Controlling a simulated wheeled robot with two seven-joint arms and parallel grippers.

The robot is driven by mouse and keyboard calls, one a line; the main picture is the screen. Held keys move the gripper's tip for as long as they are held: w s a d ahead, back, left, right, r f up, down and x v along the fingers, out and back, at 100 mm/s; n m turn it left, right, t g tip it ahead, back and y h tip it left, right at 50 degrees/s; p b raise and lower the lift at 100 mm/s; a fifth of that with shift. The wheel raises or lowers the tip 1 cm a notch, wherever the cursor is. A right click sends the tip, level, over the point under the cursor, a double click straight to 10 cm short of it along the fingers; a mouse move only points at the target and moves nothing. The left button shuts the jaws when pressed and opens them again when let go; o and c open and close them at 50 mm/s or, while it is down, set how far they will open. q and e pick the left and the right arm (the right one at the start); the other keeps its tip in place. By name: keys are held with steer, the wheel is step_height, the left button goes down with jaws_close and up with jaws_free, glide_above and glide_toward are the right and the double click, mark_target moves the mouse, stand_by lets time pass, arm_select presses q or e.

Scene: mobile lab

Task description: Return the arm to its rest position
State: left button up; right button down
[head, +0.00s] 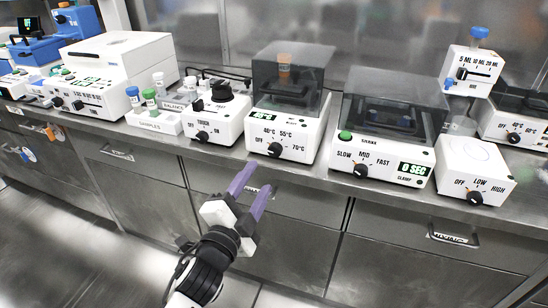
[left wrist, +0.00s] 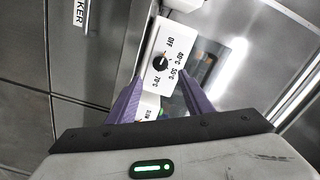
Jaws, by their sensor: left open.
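My left gripper (head: 252,182) is open and empty, with two purple fingers apart. In the head view it is in front of the drawers, just below the bench's front edge, pointing toward the heater block (head: 278,130). In the left wrist view the purple fingers (left wrist: 160,88) frame the heater's dial face (left wrist: 164,62), marked OFF, 40, 55 and 70 degrees. Nothing is between the fingers. My left arm (head: 205,265) reaches up from the bottom of the head view. My right gripper is not in view.
The steel bench (head: 330,182) holds a shaker (head: 385,145), a touch-on mixer (head: 215,118), a samples rack (head: 153,122) and a dial unit marked OFF, LOW, HIGH (head: 474,172). Drawers with handles (head: 453,236) line the bench front. The floor (head: 70,250) at lower left is clear.

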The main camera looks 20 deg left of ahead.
arm_select(q)
steer(key=s+d+f+n+g+h+p, duration=0.2)
steer(key=s+f+n+g, duration=0.7)
steer(key=s+f, duration=1.5)
steer(key=shift+s+d+f+n, duration=0.2)
steer(key=shift+d+f+n, duration=0.15)
steer(key=shift+d+n, duration=0.5)
steer(key=shift+w+a, duration=0.1)
steer(key=shift+a, duration=0.05)
stand_by(0.4)
